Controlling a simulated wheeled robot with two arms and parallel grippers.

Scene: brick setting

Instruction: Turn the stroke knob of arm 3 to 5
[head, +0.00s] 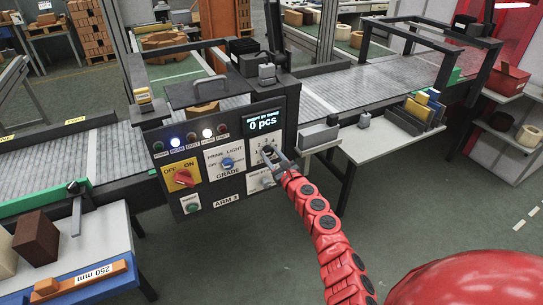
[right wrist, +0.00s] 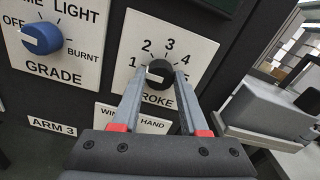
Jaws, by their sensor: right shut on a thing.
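The stroke knob (right wrist: 159,80) is a black dial on a white plate (right wrist: 187,37) numbered 1 to 5, on the dark panel marked ARM 3 (head: 226,200). In the right wrist view its white pointer faces left, close to the 1. My right gripper (head: 268,153) reaches up to this plate, and its two grey fingers (right wrist: 158,74) are shut on the knob, one on each side. In the head view the gripper covers the knob. My left gripper is in neither view.
The blue grade knob (head: 228,163) is left of the stroke plate. Farther left is the red OFF/ON switch (head: 184,178). A grey box (head: 319,138) stands close right of the panel. A conveyor (head: 350,88) runs behind.

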